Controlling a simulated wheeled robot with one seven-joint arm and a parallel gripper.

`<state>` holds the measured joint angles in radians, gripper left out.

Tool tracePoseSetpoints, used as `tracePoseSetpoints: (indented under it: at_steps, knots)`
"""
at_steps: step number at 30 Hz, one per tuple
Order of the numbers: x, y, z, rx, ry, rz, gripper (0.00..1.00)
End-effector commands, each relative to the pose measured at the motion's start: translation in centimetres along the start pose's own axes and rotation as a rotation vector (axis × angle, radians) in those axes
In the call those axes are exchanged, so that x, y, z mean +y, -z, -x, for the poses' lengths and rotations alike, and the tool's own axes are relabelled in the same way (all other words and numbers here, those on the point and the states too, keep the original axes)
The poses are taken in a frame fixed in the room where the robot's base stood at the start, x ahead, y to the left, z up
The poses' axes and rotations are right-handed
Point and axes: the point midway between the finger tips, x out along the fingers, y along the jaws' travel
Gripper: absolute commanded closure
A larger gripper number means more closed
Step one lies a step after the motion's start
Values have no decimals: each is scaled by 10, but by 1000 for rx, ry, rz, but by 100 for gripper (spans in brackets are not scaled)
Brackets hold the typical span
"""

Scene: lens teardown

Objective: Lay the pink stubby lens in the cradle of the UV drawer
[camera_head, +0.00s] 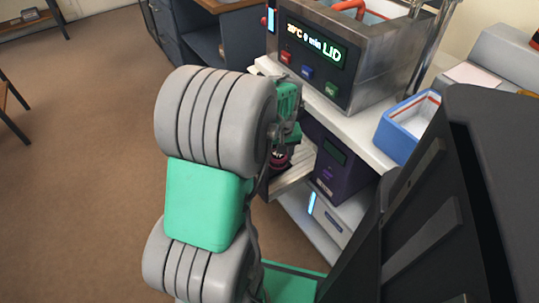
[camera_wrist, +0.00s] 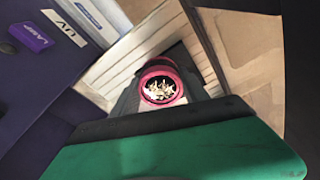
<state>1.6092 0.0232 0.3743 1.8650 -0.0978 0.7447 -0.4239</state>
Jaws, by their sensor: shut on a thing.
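The pink stubby lens (camera_wrist: 160,70) shows in the wrist view as a short pink-rimmed barrel with a mottled gold-and-white face. It is also partly visible in the head view (camera_head: 278,158), dark with a reddish band. My gripper (camera_head: 284,138) is shut on it, pointing down over the open UV drawer (camera_head: 294,178). The drawer's pale ribbed floor (camera_wrist: 128,55) shows around the lens in the wrist view. The cradle is not clearly visible, and I cannot tell whether the lens touches it.
The purple UV unit (camera_head: 338,168) stands beside the drawer, under a white worktop (camera_head: 355,138). A metal bath with a lit display (camera_head: 312,42) and a blue tray (camera_head: 408,130) stand on top. A white unit (camera_head: 328,218) sits on the shelf below. Open brown floor (camera_head: 90,150) lies left.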

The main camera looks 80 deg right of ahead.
Motion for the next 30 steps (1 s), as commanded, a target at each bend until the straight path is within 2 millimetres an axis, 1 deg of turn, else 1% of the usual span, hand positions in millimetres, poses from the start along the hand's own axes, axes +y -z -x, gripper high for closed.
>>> tracePoseSetpoints:
  at_steps: [1, 4, 6, 9, 11, 15, 16, 23, 30]
  knots:
    - [-5, 11, -4, 1, 0, 5, 100]
    - [-12, 29, -6, 1, 0, 3, 100]
    - [-16, 38, -7, 1, -1, 2, 100]
    - [-19, 44, -9, 0, -1, 0, 100]
    - [-19, 44, -15, -2, 0, -1, 100]
    - [-19, 40, -40, -1, 0, -1, 100]
    - [-19, 40, -43, 0, -1, -1, 100]
    - [-18, 40, -41, 1, -1, -1, 100]
    - [-19, 39, -49, 0, -1, 0, 100]
